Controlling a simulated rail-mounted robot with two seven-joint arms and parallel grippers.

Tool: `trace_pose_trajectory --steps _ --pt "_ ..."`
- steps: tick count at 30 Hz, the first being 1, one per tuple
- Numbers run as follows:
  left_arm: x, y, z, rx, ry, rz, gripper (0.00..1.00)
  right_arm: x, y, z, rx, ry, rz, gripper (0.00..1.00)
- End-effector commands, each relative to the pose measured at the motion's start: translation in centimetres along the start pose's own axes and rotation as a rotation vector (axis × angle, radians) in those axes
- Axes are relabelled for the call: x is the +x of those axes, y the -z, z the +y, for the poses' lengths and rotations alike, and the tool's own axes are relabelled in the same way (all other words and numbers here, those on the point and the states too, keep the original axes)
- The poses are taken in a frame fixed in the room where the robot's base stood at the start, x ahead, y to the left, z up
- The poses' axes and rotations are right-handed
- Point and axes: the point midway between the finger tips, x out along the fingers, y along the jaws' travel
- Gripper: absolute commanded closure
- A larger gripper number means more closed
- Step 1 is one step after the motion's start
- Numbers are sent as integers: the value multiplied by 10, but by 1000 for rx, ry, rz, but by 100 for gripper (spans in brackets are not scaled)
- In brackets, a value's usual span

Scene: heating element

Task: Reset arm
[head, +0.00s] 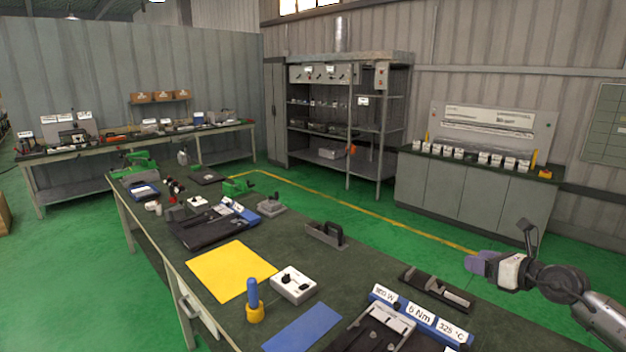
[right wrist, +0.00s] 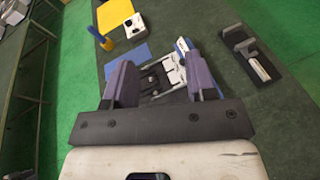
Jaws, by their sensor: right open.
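My right gripper (head: 478,263) is at the right of the head view, raised beside the workbench. Its purple-grey fingers show in the right wrist view (right wrist: 162,84), spread apart with nothing between them. Beyond and below them lies a dark fixture with metal parts (right wrist: 165,75). The same fixture (head: 385,328) stands at the near end of the bench in the head view, partly cut off by the lower edge. My left gripper is not in view.
The dark workbench (head: 340,268) carries a yellow mat (head: 230,270), a blue mat (head: 302,328), a blue-handled tool in a yellow holder (head: 254,300), a white switch box (head: 292,284) and a black clamp-like device (head: 437,288). Green floor (head: 400,232) is clear behind the bench.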

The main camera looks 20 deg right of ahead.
Motion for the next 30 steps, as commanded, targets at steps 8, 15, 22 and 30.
trace_pose_trajectory --steps 8,15,22,30 --pt "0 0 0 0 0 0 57 -30 -117 55 394 -125 -646 49" --pt "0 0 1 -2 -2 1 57 -67 -155 88 932 -207 -1068 49" --pt "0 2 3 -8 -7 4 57 -56 -69 117 1626 -50 -1157 49" --pt "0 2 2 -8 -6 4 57 -39 112 200 2226 379 -791 49"
